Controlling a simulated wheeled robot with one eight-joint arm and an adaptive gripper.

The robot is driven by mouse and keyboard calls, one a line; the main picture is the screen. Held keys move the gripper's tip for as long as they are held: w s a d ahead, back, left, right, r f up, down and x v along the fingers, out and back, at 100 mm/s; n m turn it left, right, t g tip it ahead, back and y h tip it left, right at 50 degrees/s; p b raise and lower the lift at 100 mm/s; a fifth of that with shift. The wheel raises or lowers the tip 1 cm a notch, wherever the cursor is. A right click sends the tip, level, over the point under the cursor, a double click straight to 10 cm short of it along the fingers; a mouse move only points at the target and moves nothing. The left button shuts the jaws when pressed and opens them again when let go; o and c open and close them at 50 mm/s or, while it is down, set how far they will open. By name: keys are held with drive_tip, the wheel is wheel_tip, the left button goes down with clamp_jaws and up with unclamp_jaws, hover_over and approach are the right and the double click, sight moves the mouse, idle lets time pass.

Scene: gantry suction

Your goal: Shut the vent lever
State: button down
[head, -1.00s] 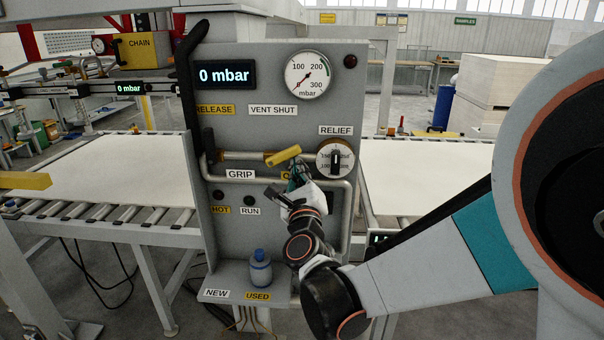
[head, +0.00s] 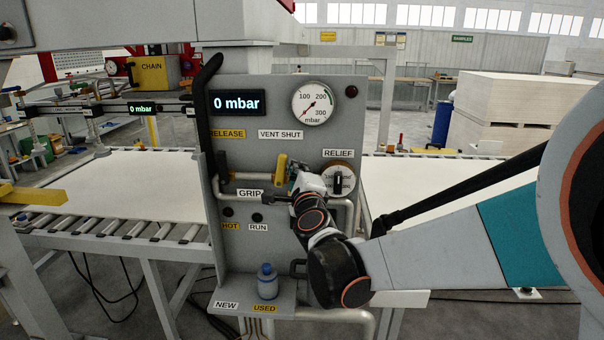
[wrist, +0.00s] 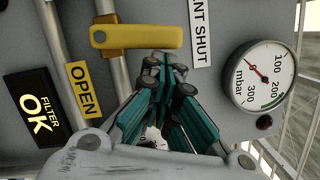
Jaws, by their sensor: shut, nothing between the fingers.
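The RELIEF dial (head: 338,180) sits close to the right of my gripper. A pressure gauge (head: 314,103) is above. A grey pipe runs below. A blue-capped bottle (head: 267,282) stands on the panel's lower shelf (head: 300,297). The wrist view shows an OPEN label (wrist: 82,90).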

drive_tip(key=shift+a+r, duration=0.3)
drive_tip(key=shift+a, duration=0.1)
idle(0.5)
